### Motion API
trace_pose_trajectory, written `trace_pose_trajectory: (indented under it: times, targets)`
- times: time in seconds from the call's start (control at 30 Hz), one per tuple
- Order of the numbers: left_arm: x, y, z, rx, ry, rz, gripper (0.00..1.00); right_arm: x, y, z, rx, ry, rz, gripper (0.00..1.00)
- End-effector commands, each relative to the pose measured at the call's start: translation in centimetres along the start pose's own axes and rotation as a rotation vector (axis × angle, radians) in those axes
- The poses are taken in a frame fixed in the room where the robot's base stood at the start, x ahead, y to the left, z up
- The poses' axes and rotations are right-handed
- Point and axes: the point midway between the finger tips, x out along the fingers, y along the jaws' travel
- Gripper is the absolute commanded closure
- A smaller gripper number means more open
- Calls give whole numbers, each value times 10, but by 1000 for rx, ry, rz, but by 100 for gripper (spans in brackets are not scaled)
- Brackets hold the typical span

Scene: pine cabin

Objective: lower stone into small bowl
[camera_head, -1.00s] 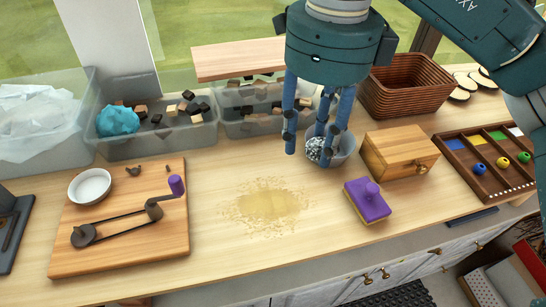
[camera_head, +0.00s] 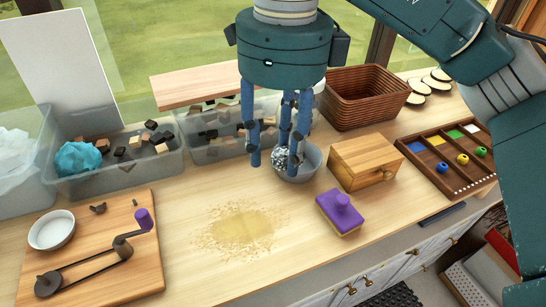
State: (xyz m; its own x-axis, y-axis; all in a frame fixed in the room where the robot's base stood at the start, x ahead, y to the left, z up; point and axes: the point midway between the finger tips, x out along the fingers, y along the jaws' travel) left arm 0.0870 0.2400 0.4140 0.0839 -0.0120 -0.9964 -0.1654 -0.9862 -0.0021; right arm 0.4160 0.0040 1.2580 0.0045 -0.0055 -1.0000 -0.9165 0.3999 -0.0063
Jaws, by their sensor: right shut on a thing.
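My right gripper (camera_head: 275,162) points down with its blue fingers closed around a speckled grey stone (camera_head: 282,158). A small grey bowl (camera_head: 309,164) stands on the worktop behind and to the right of the fingertips. In the picture the stone overlaps the bowl's left part, and the fingers hide some of both. I cannot tell whether the stone touches the bowl. My left gripper is out of the picture.
Bins of cubes (camera_head: 210,150) stand behind. A crumb patch (camera_head: 240,228) lies in front. A white dish (camera_head: 51,230) sits on a board at left.

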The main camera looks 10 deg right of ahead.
Motion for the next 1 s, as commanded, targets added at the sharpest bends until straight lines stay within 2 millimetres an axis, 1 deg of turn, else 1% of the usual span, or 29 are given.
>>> trace_pose_trajectory:
  times: [0.13, 0.27, 0.43, 0.57, 0.7, 1.0]
  targets:
    - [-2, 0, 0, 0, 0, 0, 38, -1, -3, 1, 1, 0, 0, 89]
    - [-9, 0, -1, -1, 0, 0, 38, -5, -15, 4, 3, -1, 2, 89]
    - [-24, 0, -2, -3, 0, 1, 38, -8, -45, 9, 5, 1, 3, 89]
    - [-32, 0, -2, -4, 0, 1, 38, -3, -71, 15, 4, 1, 4, 89]
    - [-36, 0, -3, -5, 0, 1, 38, 10, -96, 20, 3, 1, 4, 89]
    - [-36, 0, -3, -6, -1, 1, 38, 50, -141, 30, 2, 1, 3, 89]
